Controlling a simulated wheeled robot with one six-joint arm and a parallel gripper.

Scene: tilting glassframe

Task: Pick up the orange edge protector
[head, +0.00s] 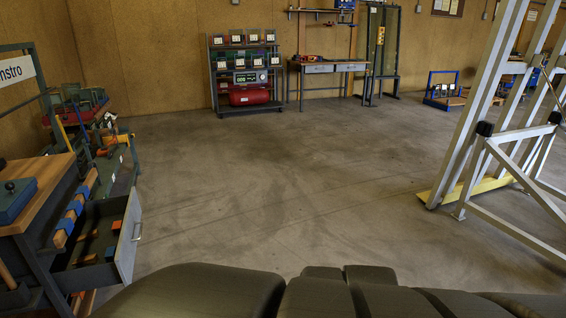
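I cannot tell for certain which thing is the orange edge protector. Small orange pieces (87,260) lie in an open grey drawer (130,236) at the lower left. Orange-brown and blue blocks (75,208) run in a row along the drawer's left side, by the bench. Another small orange thing (125,138) shows among the tools on the rack behind. My gripper is not in view.
A wooden-topped bench (45,180) with a blue box (14,199) stands at the left. A grey metal frame (480,130) on a yellow base stands at the right. A shelf trolley (245,72) and worktable (330,68) stand at the back. The middle floor is clear.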

